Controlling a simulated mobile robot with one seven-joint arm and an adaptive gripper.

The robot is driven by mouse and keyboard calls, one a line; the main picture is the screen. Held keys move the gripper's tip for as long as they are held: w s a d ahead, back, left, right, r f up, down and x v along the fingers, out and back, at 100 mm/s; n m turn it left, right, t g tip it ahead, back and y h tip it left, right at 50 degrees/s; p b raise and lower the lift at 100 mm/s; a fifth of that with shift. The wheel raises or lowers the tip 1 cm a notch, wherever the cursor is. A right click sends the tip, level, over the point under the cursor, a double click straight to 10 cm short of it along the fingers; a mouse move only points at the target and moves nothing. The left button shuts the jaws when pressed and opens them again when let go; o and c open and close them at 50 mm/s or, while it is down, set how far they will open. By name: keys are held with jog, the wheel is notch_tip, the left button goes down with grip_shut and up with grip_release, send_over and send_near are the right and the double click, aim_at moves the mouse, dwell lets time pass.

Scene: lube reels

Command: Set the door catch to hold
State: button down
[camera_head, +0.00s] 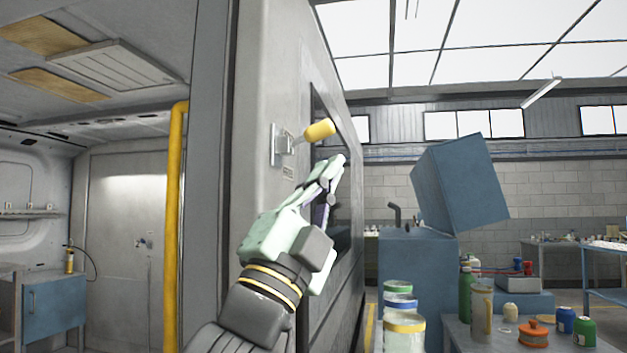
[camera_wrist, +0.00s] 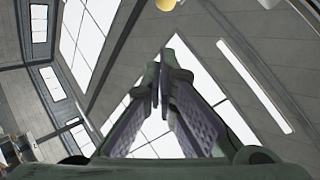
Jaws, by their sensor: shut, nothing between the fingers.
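The door catch is a small metal bracket (camera_head: 279,145) on the edge of the grey van door, with a lever ending in a yellow knob (camera_head: 319,130). The lever sticks out to the right and slightly up. A small label sits just below the bracket. My gripper (camera_head: 339,160) is shut and empty. Its fingertips point up, a little below and to the right of the yellow knob, and look apart from it. In the wrist view the closed fingers (camera_wrist: 163,60) show, and part of the yellow knob (camera_wrist: 166,4) is at the top edge.
The grey door panel (camera_head: 262,60) stands left of my arm, with a yellow handrail (camera_head: 176,230) beyond it. At right are a blue cabinet (camera_head: 415,270), a tilted blue box (camera_head: 462,185) and a bench with several cans and bottles. Space above my gripper looks free.

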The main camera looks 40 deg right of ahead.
aim_at(308, 136)
jog(key=w+d+r+p, duration=0.3)
jog(key=w+d+r, duration=0.1)
jog(key=r, duration=0.2)
jog(key=shift+w+d, duration=0.15)
jog(key=shift+d, duration=0.2)
